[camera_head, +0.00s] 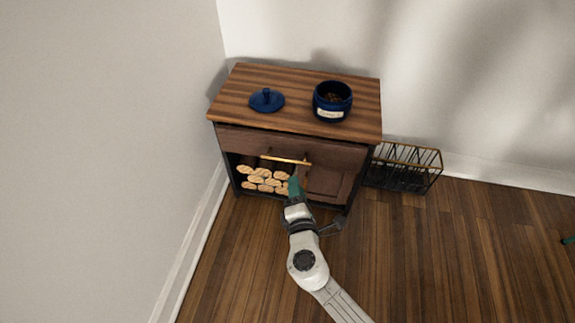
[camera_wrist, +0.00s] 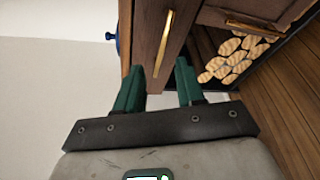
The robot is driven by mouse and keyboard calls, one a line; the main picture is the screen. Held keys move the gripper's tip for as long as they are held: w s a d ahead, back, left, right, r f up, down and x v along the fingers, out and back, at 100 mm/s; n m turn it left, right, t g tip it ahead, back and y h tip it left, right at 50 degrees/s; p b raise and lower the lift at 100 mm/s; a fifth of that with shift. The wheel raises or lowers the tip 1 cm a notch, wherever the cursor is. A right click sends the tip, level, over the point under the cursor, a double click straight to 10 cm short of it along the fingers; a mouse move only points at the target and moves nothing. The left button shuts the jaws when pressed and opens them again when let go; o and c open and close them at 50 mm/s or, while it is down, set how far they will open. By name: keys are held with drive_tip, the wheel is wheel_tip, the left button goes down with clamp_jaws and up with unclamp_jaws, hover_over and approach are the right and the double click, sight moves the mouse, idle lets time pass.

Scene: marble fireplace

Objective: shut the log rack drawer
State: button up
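The log rack (camera_head: 240,82) is a small dark wooden cabinet with a striped wood top. Its drawer (camera_head: 334,153) runs under the top, with a long brass handle (camera_head: 286,160). I cannot tell clearly whether the drawer front stands out from the cabinet. In the wrist view the drawer front (camera_wrist: 148,25) and its handle (camera_wrist: 161,50) lie just past my fingertips. My gripper (camera_head: 296,179), with green fingers, is in front of the cabinet below the handle. In the wrist view my gripper (camera_wrist: 162,72) is open, with nothing between its fingers.
Cut logs (camera_head: 262,179) are stacked in the open bay below the drawer, beside a cabinet door (camera_head: 327,184). A blue jar (camera_head: 332,102) and a blue lid (camera_head: 267,100) are on top. A wire basket (camera_head: 405,167) stands at right.

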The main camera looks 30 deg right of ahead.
sight(293, 148)
drive_tip(key=w+d+f+m+y+b, duration=0.1)
drive_tip(key=w+d+f+m+b, duration=0.1)
drive_tip(key=w, duration=0.8)
drive_tip(key=shift+w+d+f+m+y, duration=0.15)
drive_tip(key=shift+d+m+y, duration=0.15)
drive_tip(key=shift+d+m, duration=0.6)
drive_tip(key=shift+c, duration=0.3)
clamp_jaws()
